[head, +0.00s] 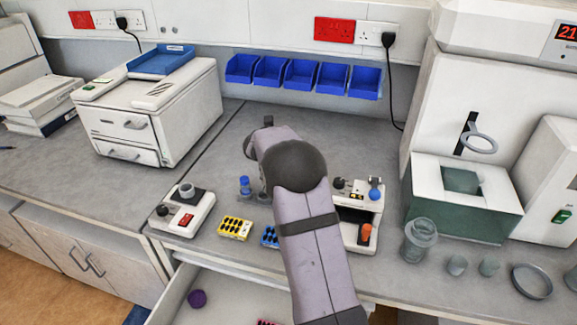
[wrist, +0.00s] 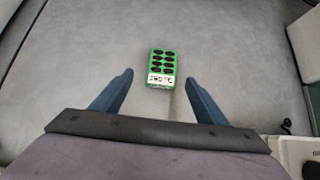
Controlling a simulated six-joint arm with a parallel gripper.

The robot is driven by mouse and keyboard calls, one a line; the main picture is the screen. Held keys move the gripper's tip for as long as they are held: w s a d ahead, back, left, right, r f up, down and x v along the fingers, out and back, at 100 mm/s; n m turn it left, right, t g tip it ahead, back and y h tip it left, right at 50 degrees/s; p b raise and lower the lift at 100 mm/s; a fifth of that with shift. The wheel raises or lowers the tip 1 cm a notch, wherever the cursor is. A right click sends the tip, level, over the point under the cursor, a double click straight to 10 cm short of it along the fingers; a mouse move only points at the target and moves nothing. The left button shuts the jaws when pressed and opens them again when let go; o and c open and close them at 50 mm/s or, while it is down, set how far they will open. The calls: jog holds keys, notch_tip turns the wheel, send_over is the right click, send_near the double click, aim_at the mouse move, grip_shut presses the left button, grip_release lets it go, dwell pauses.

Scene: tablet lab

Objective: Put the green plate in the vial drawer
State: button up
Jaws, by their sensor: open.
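The green plate (wrist: 161,66), a small block with dark wells and a white label on its near side, lies on the grey bench in the wrist view. My gripper (wrist: 158,79) is open and empty, its two blue fingers spread on either side of the line to the plate. The plate is ahead of the fingertips in the picture; the height gap is unclear. In the head view my arm hides the plate and most of the gripper. An open drawer (head: 232,298) shows below the bench's front edge, with a purple round thing (head: 197,298) inside.
A yellow plate (head: 235,228) and a partly hidden blue plate (head: 270,236) lie near the front edge. A blue-capped vial (head: 245,186) and a small white device (head: 183,211) stand left of my arm. Glassware (head: 419,240) stands right. The bench around the green plate is clear.

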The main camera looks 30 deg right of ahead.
jog(key=shift+p+x, duration=0.3)
jog(key=shift+x, duration=0.8)
jog(key=shift+d, duration=0.15)
jog(key=p+x, duration=0.2)
jog(key=x, duration=0.1)
jog(key=shift+d, duration=0.3)
jog(key=shift+x, duration=0.85)
jog(key=shift+a, duration=0.1)
jog(key=c, duration=1.2)
